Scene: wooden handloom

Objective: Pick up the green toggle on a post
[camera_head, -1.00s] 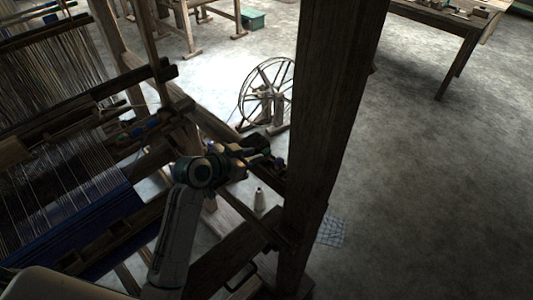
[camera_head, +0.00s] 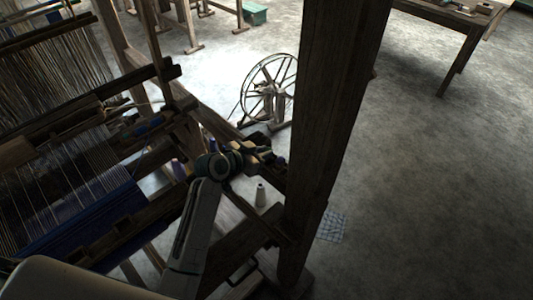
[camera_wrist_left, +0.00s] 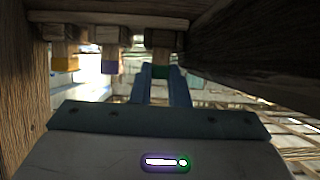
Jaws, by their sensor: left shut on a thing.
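The green toggle (camera_wrist_left: 160,71) hangs below a wooden post (camera_wrist_left: 162,40) in the left wrist view. My left gripper (camera_wrist_left: 163,79) is shut on it, with one blue-grey finger on each side. In the head view my left gripper (camera_head: 268,157) is at the loom's right side, beside the thick upright beam. The toggle cannot be made out there. My right gripper is not in view.
A yellow toggle (camera_wrist_left: 65,64) and a purple toggle (camera_wrist_left: 110,67) hang to the left of the green one. Thick loom beams (camera_head: 330,110) stand close to my arm. A spinning wheel (camera_head: 268,90) and a pale cone (camera_head: 260,195) stand on the floor beyond.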

